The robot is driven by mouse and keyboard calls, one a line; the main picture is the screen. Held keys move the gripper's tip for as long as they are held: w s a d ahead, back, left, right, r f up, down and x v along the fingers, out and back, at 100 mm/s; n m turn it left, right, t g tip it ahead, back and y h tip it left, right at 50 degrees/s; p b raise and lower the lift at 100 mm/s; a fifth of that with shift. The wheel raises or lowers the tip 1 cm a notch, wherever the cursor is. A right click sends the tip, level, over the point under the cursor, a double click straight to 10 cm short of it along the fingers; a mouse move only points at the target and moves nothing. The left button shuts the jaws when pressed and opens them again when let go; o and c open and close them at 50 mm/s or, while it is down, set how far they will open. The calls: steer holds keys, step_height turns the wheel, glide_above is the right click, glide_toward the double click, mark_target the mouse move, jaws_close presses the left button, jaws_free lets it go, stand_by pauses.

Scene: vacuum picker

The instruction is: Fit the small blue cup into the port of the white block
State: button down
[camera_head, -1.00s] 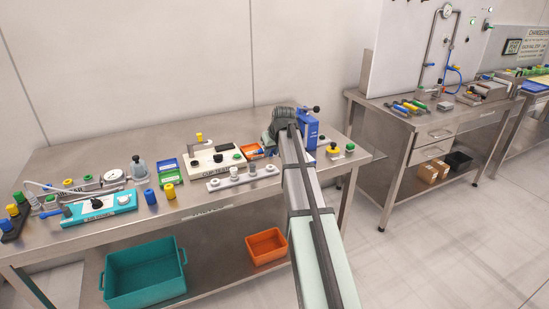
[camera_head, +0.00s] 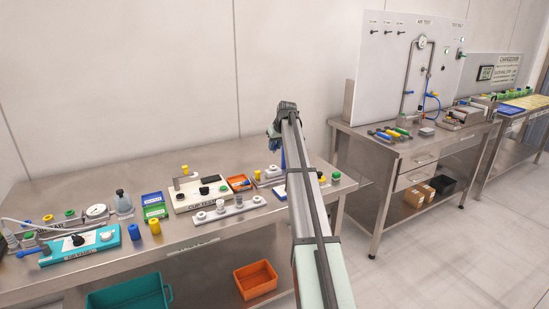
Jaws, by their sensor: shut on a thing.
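My gripper (camera_head: 273,143) is raised above the back right part of the near bench, at the far end of my arm. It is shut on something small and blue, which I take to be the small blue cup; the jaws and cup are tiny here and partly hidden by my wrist. The white block (camera_head: 186,205), a cream-white block with dark lettering on its front, sits mid-bench, left of and below my gripper in the picture. It carries a yellow cup, a black piece and a green piece. I cannot make out which opening is its port.
A grey bar with white knobs (camera_head: 218,217) lies in front of the block. An orange tray (camera_head: 240,183) is to its right; blue and green trays (camera_head: 154,205) are to its left. Another blue cup (camera_head: 138,232) stands near the front edge. My arm covers the bench's right part.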

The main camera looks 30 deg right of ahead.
steer(key=shift+w+d+r, duration=0.1)
steer(key=shift+w, duration=0.35)
steer(key=shift+s+f+n, duration=0.1)
steer(key=shift+f+n, duration=0.1)
steer(key=shift+n, duration=0.1)
glide_above(275, 168)
steer(key=shift+f, duration=2.85)
steer(key=c, duration=1.4)
jaws_free()
jaws_close()
steer(key=shift+f, duration=1.15)
